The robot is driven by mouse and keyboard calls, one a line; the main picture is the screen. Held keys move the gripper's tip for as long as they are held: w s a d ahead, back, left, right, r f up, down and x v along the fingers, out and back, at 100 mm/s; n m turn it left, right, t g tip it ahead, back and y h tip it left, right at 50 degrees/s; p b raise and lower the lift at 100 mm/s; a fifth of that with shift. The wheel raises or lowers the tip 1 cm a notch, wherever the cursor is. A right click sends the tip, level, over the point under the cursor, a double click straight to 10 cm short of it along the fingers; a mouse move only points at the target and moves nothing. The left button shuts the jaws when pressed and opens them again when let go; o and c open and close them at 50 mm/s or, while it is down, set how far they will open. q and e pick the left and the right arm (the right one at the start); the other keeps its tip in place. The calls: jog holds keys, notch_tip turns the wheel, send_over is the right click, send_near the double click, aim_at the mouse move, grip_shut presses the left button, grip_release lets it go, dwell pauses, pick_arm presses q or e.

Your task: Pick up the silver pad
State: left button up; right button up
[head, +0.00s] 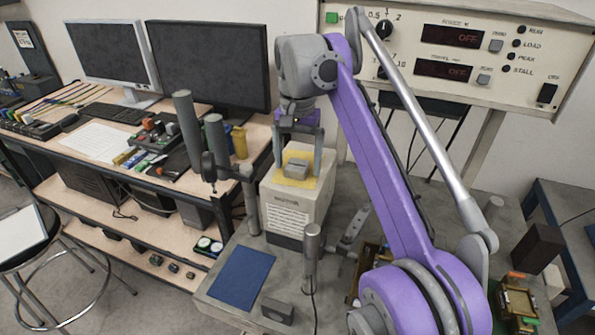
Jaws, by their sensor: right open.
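A small silver-grey block, which looks like the silver pad (297,166), sits on a yellow mat (286,182) on top of a beige box-shaped unit (291,212). My right gripper (297,171) comes down from above with its fingers spread, one on each side of the block. I see the fingers apart from each other; whether either one touches the block I cannot tell. My left gripper is not in view.
Upright grey posts (190,130) stand left of the beige unit, and a shorter post (312,262) stands in front. A blue mat (241,275) and a dark grey block (277,310) lie at the bench's front. A control panel (460,55) stands behind.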

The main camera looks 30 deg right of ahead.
jog(key=shift+w, duration=0.15)
jog(key=shift+c, duration=0.3)
grip_shut()
